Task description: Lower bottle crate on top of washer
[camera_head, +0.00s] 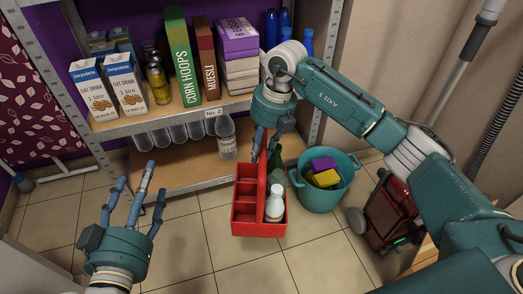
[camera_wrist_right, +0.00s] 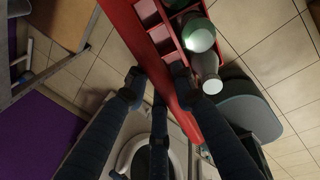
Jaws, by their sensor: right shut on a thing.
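The red bottle crate (camera_head: 258,229) hangs in the middle of the head view, with its tall central handle upward. My right gripper (camera_head: 264,148) is shut on that handle. In the right wrist view the fingers (camera_wrist_right: 158,85) close around the red handle (camera_wrist_right: 160,62). A white bottle (camera_head: 275,205) and a dark green bottle (camera_head: 276,160) stand in the crate's right side; the left compartments look empty. My left gripper (camera_head: 138,195) is open and empty at lower left, apart from the crate. I cannot make out a washer in either view.
A metal shelf (camera_head: 170,118) with cartons, cereal boxes and bottles stands behind. A teal tub (camera_head: 322,195) with a purple and yellow thing is right of the crate. A red wheeled appliance (camera_head: 390,208) stands farther right. Tiled floor (camera_head: 205,265) shows clear in front.

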